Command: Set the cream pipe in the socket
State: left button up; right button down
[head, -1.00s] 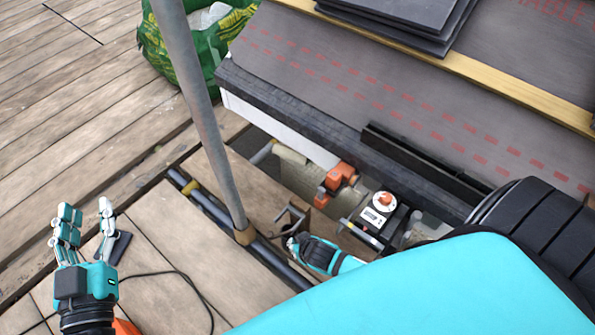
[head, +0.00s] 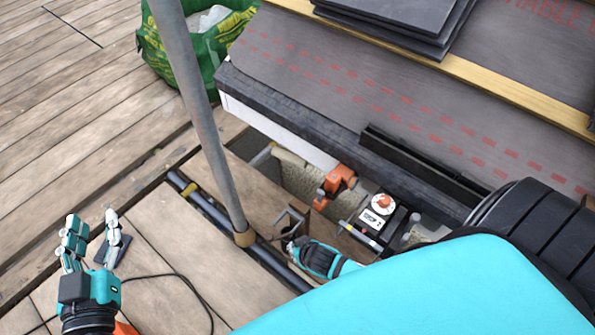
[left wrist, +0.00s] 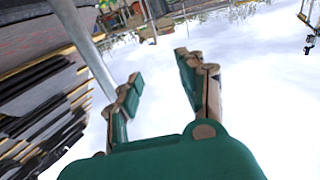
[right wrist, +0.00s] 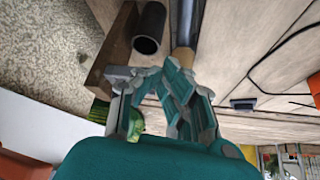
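I cannot pick out the cream pipe with certainty. A dark open-ended tube (right wrist: 150,27) stands beside a brown bracket (right wrist: 113,55) in the right wrist view; whether it is the socket is unclear. The bracket also shows in the head view (head: 292,219). My right gripper (head: 291,243) is low by the bracket. In the right wrist view its fingers (right wrist: 160,78) bend close together; nothing is clearly seen between them. My left gripper (head: 95,222) is open and empty above the deck at the left. Its spread fingers (left wrist: 158,70) show in the left wrist view.
Dark pipes (head: 210,205) lie along the deck. An orange clamp (head: 335,185) and a box with an orange knob (head: 380,208) sit near the roof edge.

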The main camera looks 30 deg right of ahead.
pick_arm(q)
jog(key=shift+f, duration=0.1)
jog(key=shift+f+g, duration=0.25)
jog(key=shift+g, duration=0.05)
pick_arm(e)
jog(key=shift+s, duration=0.1)
pick_arm(q)
jog(key=shift+s+a+f+g+y+p, duration=0.1)
jog(key=shift+a+f+g+p, duration=0.05)
jog(key=shift+f+g, duration=0.3)
jog(key=shift+s+a+f+g+y+p, duration=0.1)
jog(key=shift+s+f+g+p, duration=0.1)
jog(key=shift+f, duration=0.35)
jog(key=shift+s+a+f+g+y+p, duration=0.1)
jog(key=shift+a+f+g, duration=0.05)
jog(key=shift+f+g, duration=0.3)
pick_arm(e)
jog(key=shift+s+a+r, duration=0.1)
jog(key=shift+s+r, duration=0.15)
jog(key=shift+s, duration=0.2)
pick_arm(q)
jog(key=shift+f, duration=0.25)
jog(key=shift+s+a+f+g, duration=0.15)
jog(key=shift+s+f+g, duration=0.1)
jog(key=shift+f+g, duration=0.2)
pick_arm(e)
jog(key=shift+s+r, duration=0.1)
jog(key=shift+s, duration=0.1)
